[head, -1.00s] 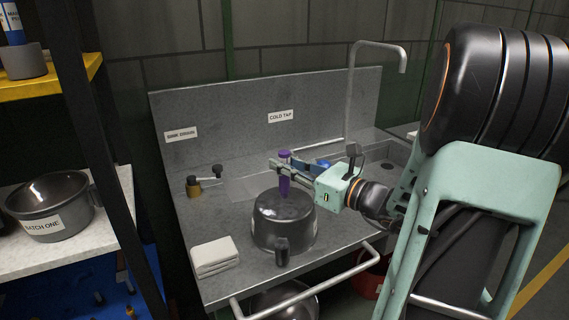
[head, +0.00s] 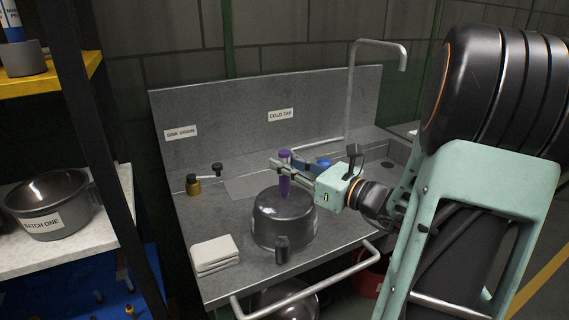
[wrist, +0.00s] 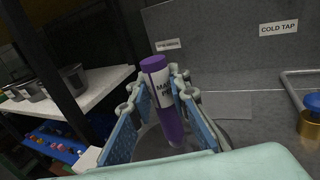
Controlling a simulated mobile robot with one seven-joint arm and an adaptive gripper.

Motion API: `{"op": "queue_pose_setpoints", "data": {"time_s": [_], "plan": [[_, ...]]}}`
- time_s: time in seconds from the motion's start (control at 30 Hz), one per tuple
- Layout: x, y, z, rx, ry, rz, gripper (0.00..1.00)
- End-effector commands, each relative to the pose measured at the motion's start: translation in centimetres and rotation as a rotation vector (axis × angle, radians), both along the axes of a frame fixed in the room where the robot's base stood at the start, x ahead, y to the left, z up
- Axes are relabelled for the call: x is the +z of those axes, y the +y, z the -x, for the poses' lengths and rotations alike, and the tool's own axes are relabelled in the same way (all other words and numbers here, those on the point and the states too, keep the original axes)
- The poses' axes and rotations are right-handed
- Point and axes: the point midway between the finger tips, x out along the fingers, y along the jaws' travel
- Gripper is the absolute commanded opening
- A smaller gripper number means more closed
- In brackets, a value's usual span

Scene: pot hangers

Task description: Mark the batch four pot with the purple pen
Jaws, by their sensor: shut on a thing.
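My gripper (head: 285,167) is shut on the purple pen (head: 284,185), which stands roughly upright between the fingers. In the wrist view the purple pen (wrist: 168,125) shows a white label that is partly hidden by a finger. A dark metal pot (head: 283,222) stands upside down on the steel counter, directly under the pen. The pen's lower end is at or just above the pot's upturned base; I cannot tell whether they touch.
A pot labelled BATCH ONE (head: 48,206) sits on the left shelf (head: 75,243). A folded cloth (head: 215,254) lies at the counter's front left. Brass valves (head: 193,185) stand behind the pot. A tall tap (head: 352,95) and a front rail (head: 312,288) border the counter.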

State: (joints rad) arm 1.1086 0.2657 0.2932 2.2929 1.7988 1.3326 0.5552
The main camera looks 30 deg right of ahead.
Motion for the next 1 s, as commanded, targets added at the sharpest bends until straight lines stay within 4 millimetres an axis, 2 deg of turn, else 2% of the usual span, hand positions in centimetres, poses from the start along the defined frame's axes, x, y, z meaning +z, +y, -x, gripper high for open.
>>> {"op": "queue_pose_setpoints", "data": {"time_s": [1.0], "plan": [[-0.78,0.02,0.00,0.000,0.001,0.000,0.00]]}}
